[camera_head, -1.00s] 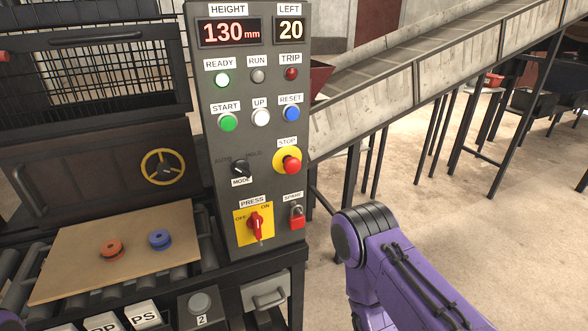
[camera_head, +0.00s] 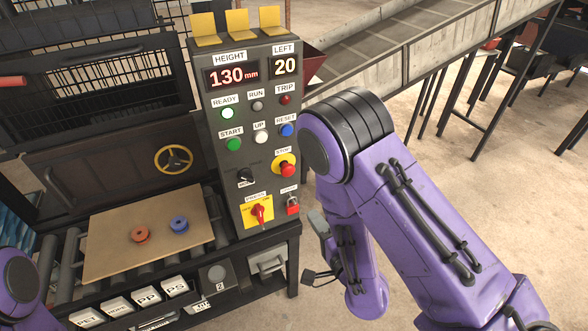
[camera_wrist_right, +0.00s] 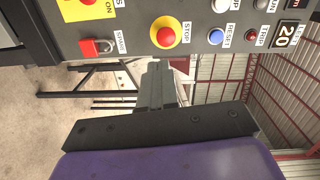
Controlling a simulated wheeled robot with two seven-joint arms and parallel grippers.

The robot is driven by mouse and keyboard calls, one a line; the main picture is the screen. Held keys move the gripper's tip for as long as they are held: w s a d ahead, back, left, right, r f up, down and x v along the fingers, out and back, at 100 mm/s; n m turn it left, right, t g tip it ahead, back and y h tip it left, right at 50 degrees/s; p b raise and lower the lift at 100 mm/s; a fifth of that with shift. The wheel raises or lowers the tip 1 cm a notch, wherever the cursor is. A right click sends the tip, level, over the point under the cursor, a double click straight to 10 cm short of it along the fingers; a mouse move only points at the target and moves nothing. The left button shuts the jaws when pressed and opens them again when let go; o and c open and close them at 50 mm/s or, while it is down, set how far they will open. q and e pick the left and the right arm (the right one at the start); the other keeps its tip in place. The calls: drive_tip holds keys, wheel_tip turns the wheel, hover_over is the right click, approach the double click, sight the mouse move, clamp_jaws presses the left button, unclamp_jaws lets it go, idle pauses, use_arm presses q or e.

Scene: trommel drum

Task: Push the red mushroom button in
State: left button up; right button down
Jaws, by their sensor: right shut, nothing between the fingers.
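The red mushroom button (camera_head: 287,170), labelled STOP, stands out from a yellow round base on the grey control panel's right side. It also shows in the right wrist view (camera_wrist_right: 166,37), at the top middle. My right gripper (camera_wrist_right: 155,85) is shut and empty. Its dark fingers point toward the panel, just below the button in the wrist view, with a gap visible between. In the head view my right arm stands right of the panel, its hand low and partly hidden by the arm. My left gripper is out of view; only a purple arm part shows at the left edge.
The panel (camera_head: 218,165) carries other buttons close by: blue RESET (camera_head: 287,129), white UP (camera_head: 261,137) and a red padlock (camera_head: 292,205). A red rotary PRESS switch (camera_head: 259,213) sits lower. A board (camera_head: 110,250) with two small discs lies left.

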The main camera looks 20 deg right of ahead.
drive_tip(key=shift+w+d+r+m+h, duration=0.1)
drive_tip(key=shift+d+r+m+h, duration=0.25)
drive_tip(key=shift+m, duration=0.55)
drive_tip(key=b, duration=1.2)
approach(289, 172)
drive_tip(key=f, duration=0.1)
drive_tip(key=w+p, duration=0.1)
drive_tip(key=w, duration=0.1)
drive_tip(key=w+p, duration=0.1)
drive_tip(key=w, duration=0.1)
drive_tip(key=w+p, duration=0.1)
drive_tip(key=w, duration=0.1)
drive_tip(key=shift+d+r, duration=0.1)
drive_tip(key=shift+r, duration=0.3)
drive_tip(key=shift+w+p, duration=0.3)
drive_tip(key=shift+w, duration=0.15)
drive_tip(key=shift+f, duration=0.1)
